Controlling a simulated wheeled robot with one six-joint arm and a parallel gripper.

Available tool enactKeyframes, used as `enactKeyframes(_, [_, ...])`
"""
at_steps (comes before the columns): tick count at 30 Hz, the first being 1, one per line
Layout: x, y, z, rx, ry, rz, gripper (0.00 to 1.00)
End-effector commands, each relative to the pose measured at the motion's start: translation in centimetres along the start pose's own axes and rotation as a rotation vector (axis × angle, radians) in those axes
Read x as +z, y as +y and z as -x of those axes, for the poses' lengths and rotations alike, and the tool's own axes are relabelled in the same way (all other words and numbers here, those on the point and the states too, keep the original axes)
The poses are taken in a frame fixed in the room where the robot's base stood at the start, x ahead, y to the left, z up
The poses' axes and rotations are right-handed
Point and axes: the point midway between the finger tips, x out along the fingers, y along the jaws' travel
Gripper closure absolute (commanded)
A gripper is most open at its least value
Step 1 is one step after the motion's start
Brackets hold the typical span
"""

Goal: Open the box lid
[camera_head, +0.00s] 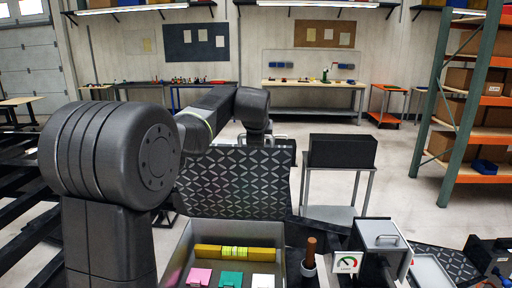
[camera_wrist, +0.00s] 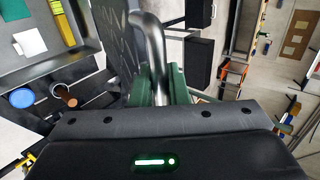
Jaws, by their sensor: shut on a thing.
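The box (camera_head: 182,255) stands open at the front centre, with a grey rim. Its dark patterned lid (camera_head: 235,190) is raised, standing roughly upright at the box's back edge. My arm reaches over behind the lid, whose top hides most of my gripper in the head view. In the wrist view my gripper (camera_wrist: 160,84) is shut on the curved metal lid handle (camera_wrist: 150,35), with green finger pads either side of it. The lid's dark face (camera_wrist: 115,30) lies just left of the handle. Inside the box are a yellow bar (camera_head: 207,252) and pink, green and white pieces.
A wooden-handled tool (camera_head: 311,252) stands in a holder right of the box, beside a gauge (camera_head: 346,264) and a grey device (camera_head: 384,240). A black case (camera_head: 342,151) sits on a stand behind.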

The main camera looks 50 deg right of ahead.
Motion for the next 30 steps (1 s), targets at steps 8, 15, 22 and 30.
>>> enactKeyframes(8, [0.1, -2.0, -1.1, 0.047, 0.002, -0.002, 1.0])
enactKeyframes(15, [0.0, -2.6, -1.3, 0.061, 0.005, -0.002, 1.0])
enactKeyframes(22, [0.0, -2.6, -1.3, 0.061, 0.006, -0.002, 1.0])
enactKeyframes(30, [0.0, -2.6, -1.2, 0.061, 0.006, -0.002, 0.67])
